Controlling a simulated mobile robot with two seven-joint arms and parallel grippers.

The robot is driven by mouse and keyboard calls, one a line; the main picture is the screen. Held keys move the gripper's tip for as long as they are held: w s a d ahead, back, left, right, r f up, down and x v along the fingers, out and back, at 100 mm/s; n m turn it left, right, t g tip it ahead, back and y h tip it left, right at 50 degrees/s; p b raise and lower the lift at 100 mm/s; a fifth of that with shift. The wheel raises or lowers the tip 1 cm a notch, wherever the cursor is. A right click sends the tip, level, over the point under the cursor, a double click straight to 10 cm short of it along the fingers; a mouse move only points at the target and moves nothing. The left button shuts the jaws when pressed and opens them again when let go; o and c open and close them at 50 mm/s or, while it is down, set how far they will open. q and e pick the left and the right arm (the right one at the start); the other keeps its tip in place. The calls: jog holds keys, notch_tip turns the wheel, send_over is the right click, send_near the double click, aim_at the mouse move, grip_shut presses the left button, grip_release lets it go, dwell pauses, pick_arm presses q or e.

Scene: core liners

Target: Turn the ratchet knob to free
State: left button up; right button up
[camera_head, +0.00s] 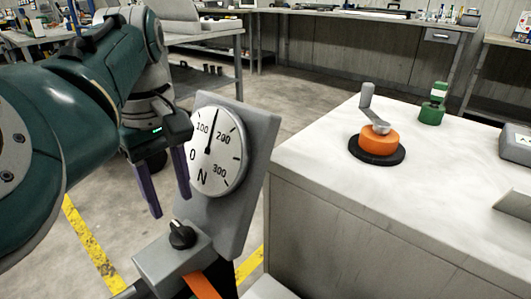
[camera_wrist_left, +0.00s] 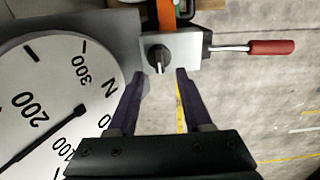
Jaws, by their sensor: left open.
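The ratchet knob (camera_head: 181,235) is a small black knob with a pale pointer mark, on top of a grey box (camera_head: 160,262) below a round dial. It also shows in the left wrist view (camera_wrist_left: 158,58), just beyond the fingertips. My left gripper (camera_head: 171,206) is open and empty, with its two purple fingers pointing down above the knob. In the left wrist view the fingers (camera_wrist_left: 161,74) lie one to each side of the knob's line, apart from it. My right gripper is not in view.
A white dial (camera_head: 217,160) on a tilted grey plate stands close beside my left fingers; its needle points between 100 and 200. An orange strap (camera_head: 203,287) runs from the box. A red-handled lever (camera_wrist_left: 272,47) sticks out. A white-topped bench (camera_head: 320,150) stands at right.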

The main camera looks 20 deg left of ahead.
aim_at(179, 227)
pick_arm(q)
notch_tip(179, 227, down, 6)
jog(key=shift+f+b, duration=0.2)
jog(key=shift+b, duration=1)
jog(key=shift+w, duration=0.1)
grip_shut()
